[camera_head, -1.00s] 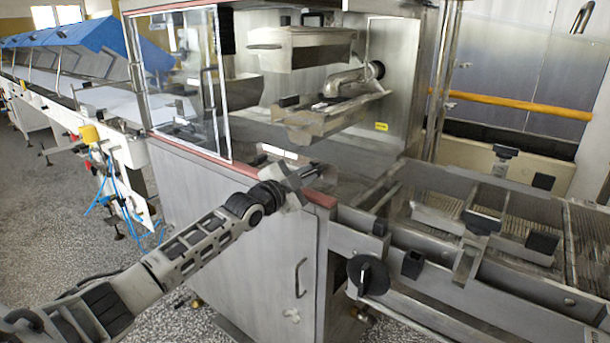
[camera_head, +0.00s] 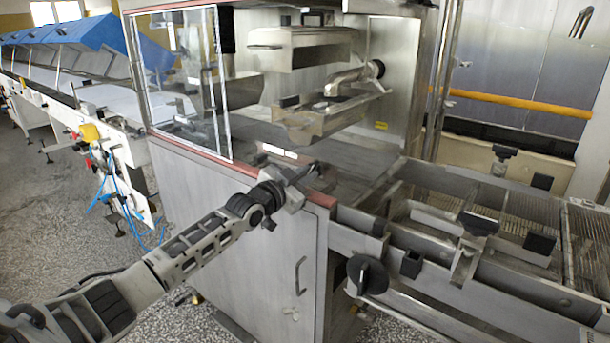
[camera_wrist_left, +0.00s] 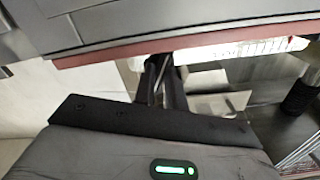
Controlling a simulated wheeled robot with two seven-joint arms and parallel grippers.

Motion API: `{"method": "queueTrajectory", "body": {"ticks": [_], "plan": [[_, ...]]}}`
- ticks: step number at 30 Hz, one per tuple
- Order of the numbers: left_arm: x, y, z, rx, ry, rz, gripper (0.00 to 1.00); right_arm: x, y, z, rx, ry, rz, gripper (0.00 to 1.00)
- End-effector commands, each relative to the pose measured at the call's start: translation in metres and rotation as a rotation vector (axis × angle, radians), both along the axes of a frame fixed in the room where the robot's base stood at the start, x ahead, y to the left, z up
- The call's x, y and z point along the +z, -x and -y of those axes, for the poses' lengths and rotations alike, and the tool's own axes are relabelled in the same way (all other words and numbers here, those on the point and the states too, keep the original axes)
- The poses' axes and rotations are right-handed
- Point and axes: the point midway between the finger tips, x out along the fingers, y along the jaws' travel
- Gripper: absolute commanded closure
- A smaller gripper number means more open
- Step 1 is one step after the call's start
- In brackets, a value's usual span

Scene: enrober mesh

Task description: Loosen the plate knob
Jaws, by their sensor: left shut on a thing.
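My left gripper (camera_head: 308,174) comes in from the left and reaches the red-edged front rim of the steel machine (camera_head: 240,215). Its jaws are shut on a small part at this rim, which I take for the plate knob; the fingers hide most of it. In the left wrist view the dark fingers (camera_wrist_left: 163,82) are close together below the red strip and pale edge of the machine. My right gripper is out of view.
A black round knob (camera_head: 367,275) sits on the machine's lower front, right of the door handle (camera_head: 300,276). A mesh conveyor (camera_head: 520,222) with black-knobbed brackets extends right. A clear guard panel (camera_head: 185,85) stands above the rim at left. Speckled floor is open at lower left.

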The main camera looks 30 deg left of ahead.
Motion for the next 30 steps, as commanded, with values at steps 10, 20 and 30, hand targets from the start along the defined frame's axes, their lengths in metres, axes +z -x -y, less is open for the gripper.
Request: {"method": "queueTrajectory", "body": {"ticks": [10, 20, 30], "plan": [[-0.0001, 0.0, 0.0003, 0.0, 0.11, -0.009, 1.0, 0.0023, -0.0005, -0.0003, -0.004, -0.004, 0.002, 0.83], [-0.0001, 0.0, 0.0002, 0.0, 0.222, -0.017, 1.0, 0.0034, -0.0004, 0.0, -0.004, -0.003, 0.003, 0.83], [-0.0001, 0.0, 0.0001, 0.0, 0.323, -0.025, 1.0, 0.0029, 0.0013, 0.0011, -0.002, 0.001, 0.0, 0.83]]}}
